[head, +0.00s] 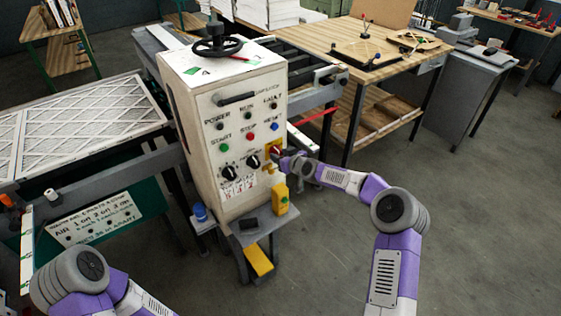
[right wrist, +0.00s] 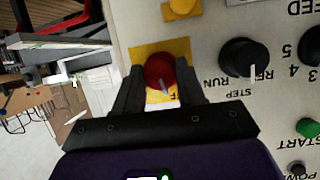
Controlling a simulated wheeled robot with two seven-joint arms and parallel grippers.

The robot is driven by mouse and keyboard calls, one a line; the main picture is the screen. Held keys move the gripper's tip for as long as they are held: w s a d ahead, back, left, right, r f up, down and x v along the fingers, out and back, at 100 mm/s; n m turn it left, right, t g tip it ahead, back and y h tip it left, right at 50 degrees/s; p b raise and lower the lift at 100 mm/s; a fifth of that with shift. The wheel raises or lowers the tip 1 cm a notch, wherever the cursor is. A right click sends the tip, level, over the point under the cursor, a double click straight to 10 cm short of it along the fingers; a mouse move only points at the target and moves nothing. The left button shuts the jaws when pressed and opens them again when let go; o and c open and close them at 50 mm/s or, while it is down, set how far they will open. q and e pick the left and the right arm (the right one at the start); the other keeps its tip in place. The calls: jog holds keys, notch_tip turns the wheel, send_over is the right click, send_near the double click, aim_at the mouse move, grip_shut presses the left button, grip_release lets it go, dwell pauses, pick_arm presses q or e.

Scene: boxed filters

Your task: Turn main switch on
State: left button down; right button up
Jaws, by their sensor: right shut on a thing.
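The main switch is a red rotary knob on a yellow plate (head: 272,148) at the right of the white control cabinet's front (head: 232,90). In the right wrist view the red knob (right wrist: 160,72) sits between the two dark fingers of my right gripper (right wrist: 160,90), which is shut on it. A white mark shows on the knob, and the lettering below it is partly covered. In the head view my right gripper (head: 282,160) reaches the switch from the right and partly hides it. My left arm shows at the lower left, but its gripper is out of view.
Black selector knobs (right wrist: 244,62) sit beside the switch, with green, red and blue buttons above in the head view. A yellow box (head: 281,198) stands on a small shelf below. A wooden workbench (head: 330,45) stands behind right. The floor at right is open.

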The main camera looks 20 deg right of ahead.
jog(key=m+y+b, duration=0.2)
jog(key=m+b, duration=0.1)
jog(key=m+y+b, duration=0.2)
jog(key=m+b, duration=0.2)
jog(key=m+y+b, duration=0.3)
jog(key=m+b, duration=0.1)
jog(key=shift+w+d+f, duration=0.15)
jog(key=shift+d+f, duration=0.1)
jog(key=shift+d, duration=0.15)
jog(key=shift+m, duration=0.3)
dwell(0.4)
jog(key=o, duration=1)
jog(key=shift+o, duration=0.2)
jog(key=v, duration=0.7)
jog(key=shift+d, duration=0.25)
